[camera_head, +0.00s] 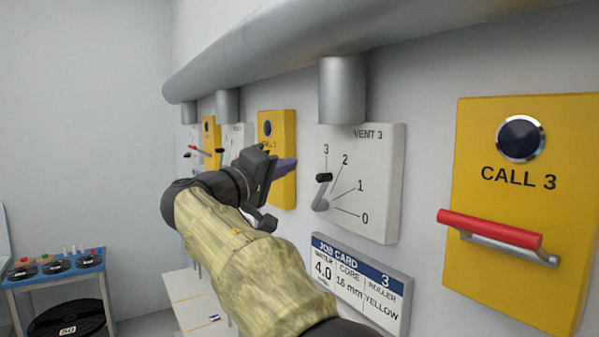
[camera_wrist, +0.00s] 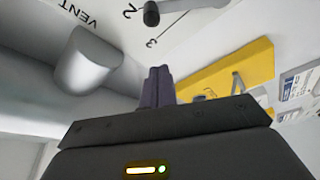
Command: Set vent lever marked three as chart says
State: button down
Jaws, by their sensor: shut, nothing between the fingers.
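The VENT 3 panel (camera_head: 390,150) is a white plate with a dial marked 0 to 3. Its lever (camera_head: 321,196) has a grey arm and a black knob, and points up, near the 3 mark. In the wrist view the knob (camera_wrist: 151,13) shows at the top edge, with the panel upside down. My gripper (camera_head: 288,168) is shut and empty, just left of the panel and apart from the knob. Its dark purple fingers show in the wrist view (camera_wrist: 158,85). No chart of vent settings is recognizable in view.
The yellow CALL 3 box (camera_head: 518,215) with a red handle stands out at right. A large pipe (camera_head: 300,50) runs above. Another yellow box (camera_head: 287,125) is behind my gripper.

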jog(key=b+v, duration=0.1)
jog(key=v, duration=0.4)
jog(key=shift+a+f+b, duration=0.1)
jog(key=shift+a+b, duration=0.15)
jog(key=shift+b, duration=0.15)
